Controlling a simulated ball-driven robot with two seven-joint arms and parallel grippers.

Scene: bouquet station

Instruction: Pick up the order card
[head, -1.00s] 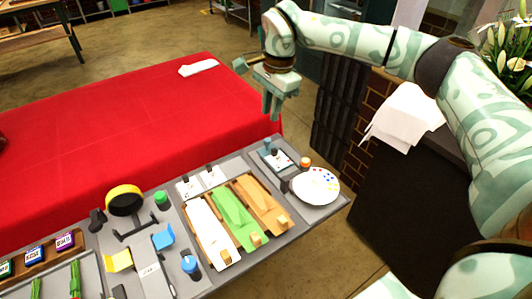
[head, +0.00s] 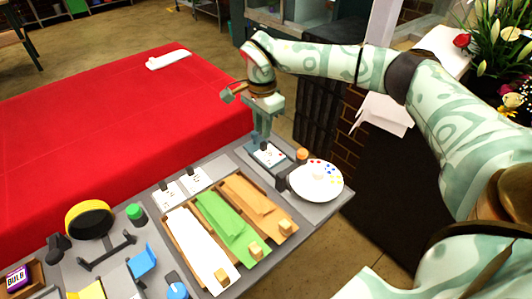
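A small white card with printed marks (head: 268,156) lies in a dark holder at the back right of the grey table, and I take it for the order card. My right gripper (head: 262,142) points down directly over this card, with its fingertips at or just above the card's back edge. The fingers overlap a dark part there, so I cannot tell if they touch it or how far apart they are. My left gripper is out of view.
Two similar white cards with dark clips (head: 168,195) lie left of it. A wooden tray with white, green and orange wraps (head: 230,225) sits in front. A round white palette (head: 318,178) and an orange-topped jar (head: 302,154) stand close on the right. A red-covered table (head: 110,130) lies behind.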

